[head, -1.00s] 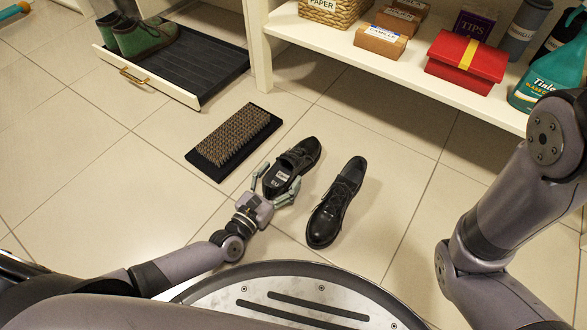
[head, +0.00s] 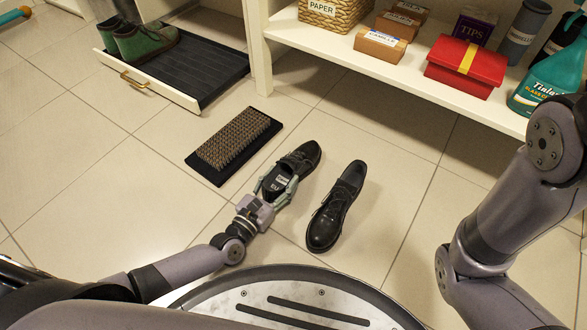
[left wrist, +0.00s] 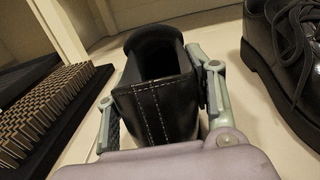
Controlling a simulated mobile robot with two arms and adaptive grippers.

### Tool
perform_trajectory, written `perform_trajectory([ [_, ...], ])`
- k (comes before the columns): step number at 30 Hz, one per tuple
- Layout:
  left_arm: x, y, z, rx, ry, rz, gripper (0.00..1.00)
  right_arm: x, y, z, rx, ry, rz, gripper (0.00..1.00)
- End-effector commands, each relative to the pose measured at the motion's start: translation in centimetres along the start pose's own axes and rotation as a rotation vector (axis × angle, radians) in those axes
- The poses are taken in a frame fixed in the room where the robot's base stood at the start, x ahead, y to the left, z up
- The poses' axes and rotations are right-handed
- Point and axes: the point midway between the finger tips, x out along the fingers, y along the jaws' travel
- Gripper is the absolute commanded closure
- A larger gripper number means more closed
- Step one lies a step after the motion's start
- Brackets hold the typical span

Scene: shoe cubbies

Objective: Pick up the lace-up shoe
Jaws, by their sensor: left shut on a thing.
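In the left wrist view the heel of this shoe (left wrist: 158,105) sits between the two fingers (left wrist: 155,110). The right shoe (head: 336,208) stands apart beside it, and its laces show at the right edge of the left wrist view (left wrist: 285,60). The held shoe appears to rest on the floor. My right arm shows at the right, but its gripper is out of view.
A bristled boot brush mat (head: 214,170) lies just left of the held shoe. A low pull-out tray (head: 190,88) with green shoes (head: 145,40) is at the upper left. A white shelf (head: 330,48) with boxes and bottles runs along the back right. Floor between is clear.

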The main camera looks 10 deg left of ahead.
Motion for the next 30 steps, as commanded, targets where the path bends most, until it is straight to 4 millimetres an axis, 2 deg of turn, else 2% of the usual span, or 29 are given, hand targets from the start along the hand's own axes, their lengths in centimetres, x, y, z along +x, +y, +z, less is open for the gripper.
perform_trajectory([
  [8, 0.0, 0.1, 0.0, 0.0, 0.001, 0.001, 0.95, 0.0, 0.0, 0.0, 0.0, -0.001, 0.0, 0.21],
  [20, 0.1, 0.1, 1.0, -0.001, -0.004, 0.002, 0.95, 0.7, 0.1, 0.3, 0.0, -0.001, 0.0, 0.21],
  [26, 0.1, 0.1, 3.9, 0.0, -0.005, 0.001, 0.95, 2.7, 0.6, 1.0, 0.0, -0.002, 0.0, 0.21],
  [30, 0.1, 0.2, 7.5, -0.001, -0.006, 0.001, 0.95, 5.3, 1.1, 1.9, 0.0, -0.002, 0.0, 0.21],
])
